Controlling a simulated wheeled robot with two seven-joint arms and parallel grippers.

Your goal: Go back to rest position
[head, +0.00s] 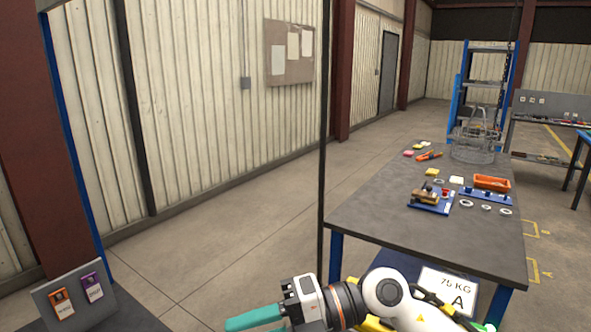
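One of my grippers (252,320) shows at the bottom edge of the head view. Its arm comes in from the lower right, so I take it as my right one. My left gripper is out of view.
A dark workbench (400,235) stands at right, bearing blue fixtures (432,206), rings, an orange bin (492,183) and a wire basket (473,145). A grey panel with two tagged items (74,297) is at lower left. A thin dark post (323,150) stands mid-view. Floor between is clear.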

